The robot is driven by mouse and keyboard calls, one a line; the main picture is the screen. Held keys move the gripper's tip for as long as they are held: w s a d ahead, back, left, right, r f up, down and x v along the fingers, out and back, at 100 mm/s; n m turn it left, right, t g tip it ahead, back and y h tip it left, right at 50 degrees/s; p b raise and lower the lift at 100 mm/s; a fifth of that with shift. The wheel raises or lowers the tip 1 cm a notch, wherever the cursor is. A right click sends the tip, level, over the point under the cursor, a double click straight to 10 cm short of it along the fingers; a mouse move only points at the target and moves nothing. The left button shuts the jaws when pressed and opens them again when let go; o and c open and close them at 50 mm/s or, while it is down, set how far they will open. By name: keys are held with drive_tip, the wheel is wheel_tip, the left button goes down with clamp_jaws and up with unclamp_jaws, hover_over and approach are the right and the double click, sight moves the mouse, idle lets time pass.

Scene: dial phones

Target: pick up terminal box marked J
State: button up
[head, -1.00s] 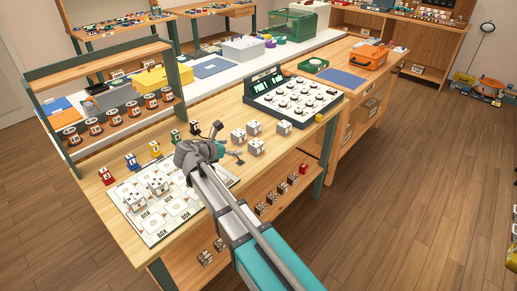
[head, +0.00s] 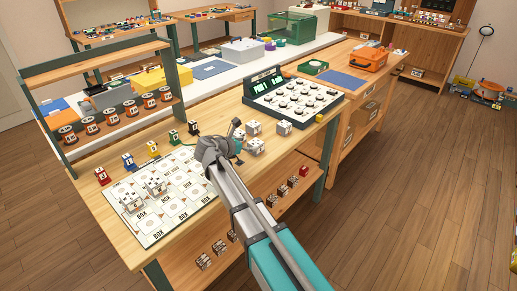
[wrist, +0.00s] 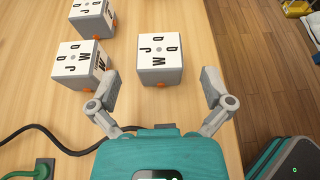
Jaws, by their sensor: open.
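My gripper (head: 238,142) is open and empty, fingers (wrist: 161,84) spread wider than the near box. The arm partly hides the boxes in the head view.
The table edge drops off at the right. A printed mat (head: 150,225) holding more boxes (head: 131,202) lies at the left; a dial panel (head: 292,98) stands behind.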

sight(256, 142)
drive_tip(key=shift+f+b+x, duration=0.2)
drive_tip(key=shift+b+x, duration=0.75)
drive_tip(key=shift+x, duration=1.05)
drive_tip(key=shift+w+d+f, duration=0.15)
drive_tip(key=shift+w+d, duration=0.15)
drive_tip(key=shift+w, duration=0.15)
drive_tip(key=c, duration=1.1)
